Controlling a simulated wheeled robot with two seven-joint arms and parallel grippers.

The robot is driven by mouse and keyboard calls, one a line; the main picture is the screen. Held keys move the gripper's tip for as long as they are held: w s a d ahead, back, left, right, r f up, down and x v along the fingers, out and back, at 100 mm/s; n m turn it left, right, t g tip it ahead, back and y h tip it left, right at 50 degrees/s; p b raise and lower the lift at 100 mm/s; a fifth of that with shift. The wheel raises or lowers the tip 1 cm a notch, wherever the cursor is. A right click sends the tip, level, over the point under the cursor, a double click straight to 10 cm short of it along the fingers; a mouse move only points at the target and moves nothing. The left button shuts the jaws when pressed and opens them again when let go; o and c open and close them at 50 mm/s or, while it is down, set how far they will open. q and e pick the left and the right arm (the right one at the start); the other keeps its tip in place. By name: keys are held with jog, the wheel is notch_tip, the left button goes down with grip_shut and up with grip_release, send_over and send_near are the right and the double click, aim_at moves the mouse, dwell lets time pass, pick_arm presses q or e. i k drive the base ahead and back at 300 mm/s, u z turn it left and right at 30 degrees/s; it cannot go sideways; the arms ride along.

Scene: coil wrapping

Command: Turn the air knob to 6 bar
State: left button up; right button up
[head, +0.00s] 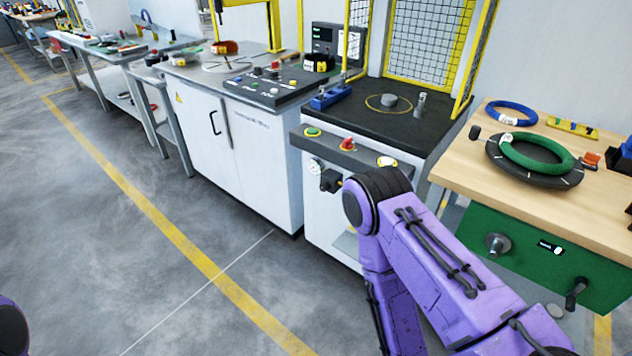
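On the front of the white machine, below its control strip, is a small round white gauge (315,167). Beside it is a black block (331,181) that looks like the air regulator with its knob. The gauge reading is too small to make out. My purple right arm (440,270) comes in from the lower right, and its black joint is in front of the machine just right of the black block. It hides part of the machine front. Neither gripper shows; only a purple piece of mine is at the lower left edge.
The control strip has a green button (312,132), a red button (347,143) and another button (387,161). A wooden bench (455,170) with a green coil (538,153) and a green front stands at right. A white cabinet (240,150) is left. The floor at left is clear.

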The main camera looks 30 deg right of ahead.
aim_at(325, 186)
jog(key=z, duration=0.7)
jog(key=i, duration=1.05)
jog(key=z, duration=0.25)
